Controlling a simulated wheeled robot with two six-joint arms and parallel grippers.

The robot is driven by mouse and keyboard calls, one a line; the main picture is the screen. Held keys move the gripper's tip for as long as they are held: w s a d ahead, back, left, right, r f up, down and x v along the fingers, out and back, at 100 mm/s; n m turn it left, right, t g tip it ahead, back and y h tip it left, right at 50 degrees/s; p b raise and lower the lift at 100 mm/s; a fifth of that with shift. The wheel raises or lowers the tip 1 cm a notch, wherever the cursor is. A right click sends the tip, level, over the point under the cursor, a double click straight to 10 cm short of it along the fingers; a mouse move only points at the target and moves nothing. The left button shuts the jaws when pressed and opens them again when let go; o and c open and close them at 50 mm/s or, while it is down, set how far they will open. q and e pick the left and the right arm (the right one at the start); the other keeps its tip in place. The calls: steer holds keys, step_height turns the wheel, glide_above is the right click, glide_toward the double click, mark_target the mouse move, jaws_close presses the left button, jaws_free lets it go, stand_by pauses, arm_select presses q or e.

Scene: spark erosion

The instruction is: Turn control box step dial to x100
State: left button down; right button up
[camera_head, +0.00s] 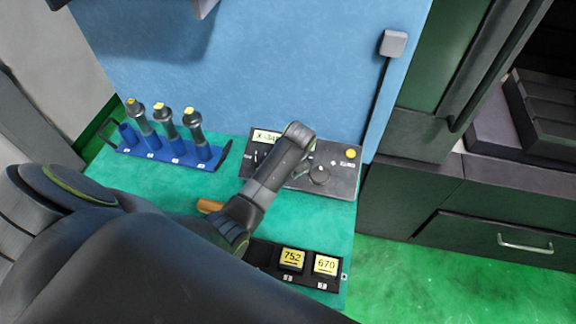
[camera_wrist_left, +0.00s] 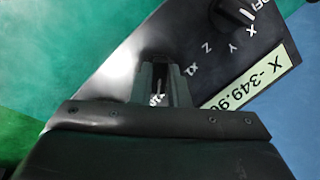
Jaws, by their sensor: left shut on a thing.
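The black control box (camera_head: 335,183) lies on the green table, with a pale display (camera_head: 267,136) reading X -349 and more digits. In the left wrist view its axis dial (camera_wrist_left: 232,14) sits beside the marks X, Y, Z. My left gripper (camera_wrist_left: 156,92) is down at the box face, shut on the step dial, which the fingers almost wholly hide. A mark starting with X1 shows just beside the fingers; the dial's pointer and other step marks cannot be read. In the head view my left arm crosses the box and covers that spot. My right gripper is out of view.
The box also has a round handwheel (camera_head: 319,175) and a yellow button (camera_head: 351,154). A blue rack (camera_head: 215,160) with several tools stands at the left. A black holder (camera_head: 262,255) with yellow-labelled blocks lies at the front. A blue wall is behind.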

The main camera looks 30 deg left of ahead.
arm_select(q)
steer(key=shift+r+m, duration=0.1)
steer(key=shift+m, duration=0.3)
steer(key=c, duration=1.4)
jaws_free()
